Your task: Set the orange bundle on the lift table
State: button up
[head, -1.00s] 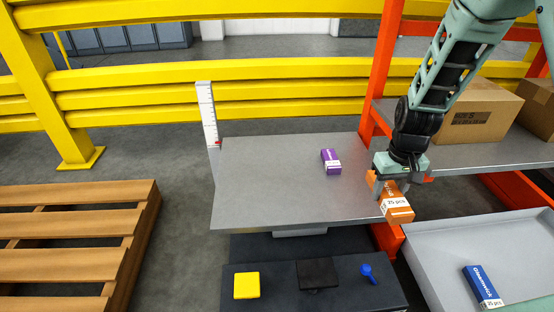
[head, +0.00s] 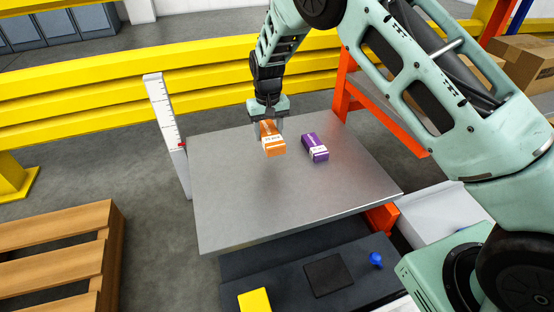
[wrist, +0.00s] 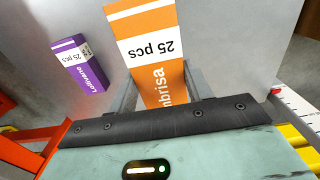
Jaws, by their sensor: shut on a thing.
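The orange bundle (head: 272,141) has a white label band and is held in my gripper (head: 268,122), over the far part of the grey lift table (head: 290,200). In the wrist view the orange bundle (wrist: 155,60) sits between the two fingers, its label reading "25 pcs". My gripper is shut on it. I cannot tell for sure whether its underside touches the table top; a faint shadow lies below it. A purple bundle (head: 315,147) lies on the table just to the right, apart from the orange one; it also shows in the wrist view (wrist: 79,63).
A white measuring post (head: 166,125) stands at the table's left edge. Yellow rails (head: 110,95) run behind, and an orange rack post (head: 343,85) stands at back right. The table's front and left are clear. A dark control box (head: 325,270) sits below the front edge.

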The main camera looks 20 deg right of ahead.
aim_at(270, 161)
notch_tip(270, 161, down, 9)
jog(key=b, duration=0.4)
jog(key=shift+f, duration=0.15)
jog(key=o, duration=1)
jog(key=shift+o, duration=0.2)
